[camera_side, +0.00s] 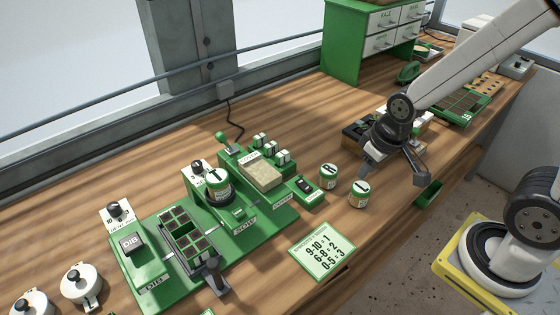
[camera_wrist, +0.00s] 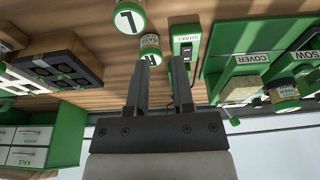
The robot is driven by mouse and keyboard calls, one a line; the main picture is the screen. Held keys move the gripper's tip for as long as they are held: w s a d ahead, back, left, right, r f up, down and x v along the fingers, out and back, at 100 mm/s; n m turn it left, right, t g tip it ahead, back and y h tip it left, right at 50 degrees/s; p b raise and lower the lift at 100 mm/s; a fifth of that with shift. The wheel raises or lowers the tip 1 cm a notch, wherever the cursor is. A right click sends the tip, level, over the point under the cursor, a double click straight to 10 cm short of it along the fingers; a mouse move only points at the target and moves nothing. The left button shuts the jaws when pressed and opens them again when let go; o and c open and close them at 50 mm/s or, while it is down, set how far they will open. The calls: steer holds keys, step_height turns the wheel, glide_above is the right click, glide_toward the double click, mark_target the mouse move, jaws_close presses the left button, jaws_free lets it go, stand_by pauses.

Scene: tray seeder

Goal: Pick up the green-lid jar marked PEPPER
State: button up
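Two small jars with green bands and white lettered tops stand on the wooden bench: one (camera_side: 328,176) nearer the seeder, the other (camera_side: 359,193) closer to the front edge. They also show in the wrist view, one marked R (camera_wrist: 151,50) and one marked L (camera_wrist: 127,18). A third similar jar (camera_side: 218,186) sits on the green seeder station, and also shows in the wrist view (camera_wrist: 283,98). I cannot read PEPPER on any of them. My gripper (camera_side: 394,176) is open and empty, above the bench to the right of the two jars. Its fingers (camera_wrist: 160,60) stand apart.
The green seeder (camera_side: 285,208) with its knobs, switch and cell tray (camera_side: 180,253) fills the bench left of the jars. A number card (camera_side: 323,251) lies in front. A dark tray (camera_wrist: 55,62) stands beside the jars. A green drawer cabinet (camera_side: 345,45) stands at the back.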

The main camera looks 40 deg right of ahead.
steer(key=o, duration=0.8)
steer(key=shift+o, duration=0.2)
steer(key=m+g+y, duration=0.5)
steer(key=m+y, duration=0.8)
steer(key=m, duration=0.2)
glide_toward(221, 173)
steer(key=x, duration=0.3)
steer(key=shift+s+f, duration=0.2)
steer(key=shift+f, duration=0.1)
steer(key=shift+w+a+r+m, duration=0.15)
steer(key=shift+w+a+m, duration=0.1)
steer(key=shift+m, duration=0.15)
steer(key=shift+a, duration=0.1)
steer(key=shift+x, duration=1.2)
